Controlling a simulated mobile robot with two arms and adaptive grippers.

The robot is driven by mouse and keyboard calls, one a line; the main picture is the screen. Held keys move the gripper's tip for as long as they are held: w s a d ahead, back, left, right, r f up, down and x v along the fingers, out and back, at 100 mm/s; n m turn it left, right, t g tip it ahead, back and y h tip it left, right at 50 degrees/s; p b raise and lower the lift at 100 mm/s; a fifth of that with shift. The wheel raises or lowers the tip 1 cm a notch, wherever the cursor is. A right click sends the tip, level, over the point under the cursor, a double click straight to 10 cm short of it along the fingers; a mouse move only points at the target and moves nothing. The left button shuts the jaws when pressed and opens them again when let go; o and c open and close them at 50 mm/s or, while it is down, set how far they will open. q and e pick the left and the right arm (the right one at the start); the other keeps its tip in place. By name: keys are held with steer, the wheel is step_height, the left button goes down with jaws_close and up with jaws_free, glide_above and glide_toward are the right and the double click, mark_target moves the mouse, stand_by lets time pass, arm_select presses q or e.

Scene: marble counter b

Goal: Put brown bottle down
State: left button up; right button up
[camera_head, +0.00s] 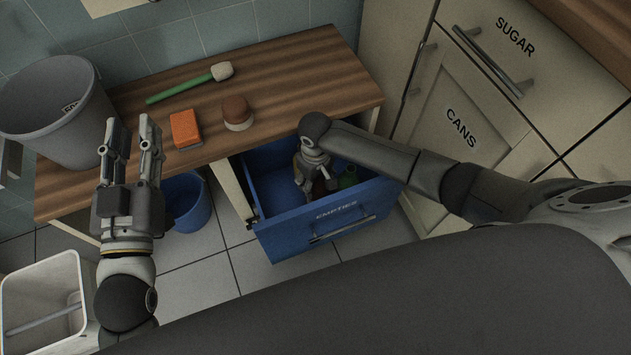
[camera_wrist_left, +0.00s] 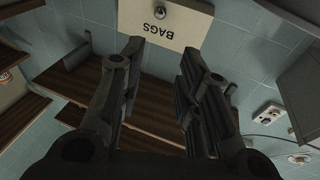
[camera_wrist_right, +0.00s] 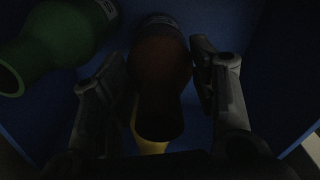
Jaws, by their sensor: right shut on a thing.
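The brown bottle (camera_wrist_right: 160,75) shows in the right wrist view between the fingers of my right gripper (camera_wrist_right: 160,90), its open neck toward the camera. My right gripper is shut on it, inside the blue drawer marked EMPTIES (camera_head: 285,238). In the head view my right gripper (camera_head: 318,182) reaches down into this open drawer and mostly hides the bottle. Whether the bottle touches the drawer floor cannot be told. My left gripper (camera_head: 133,150) is open and empty, raised at the left, in front of the wooden counter. It also shows open in the left wrist view (camera_wrist_left: 160,75).
A green bottle (camera_wrist_right: 65,40) lies in the drawer beside the brown one, and something yellow (camera_wrist_right: 150,146) is below. On the counter (camera_head: 300,75) are an orange sponge (camera_head: 185,129), a round brush (camera_head: 237,112) and a green-handled brush (camera_head: 185,88). A grey bin (camera_head: 45,95) stands left.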

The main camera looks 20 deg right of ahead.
steer(key=shift+f, duration=0.25)
arm_select(q)
steer(key=shift+s+r+t, duration=0.1)
steer(key=shift+r+t, duration=0.3)
steer(key=shift+r, duration=0.2)
arm_select(e)
steer(key=shift+f, duration=0.1)
steer(key=o, duration=1)
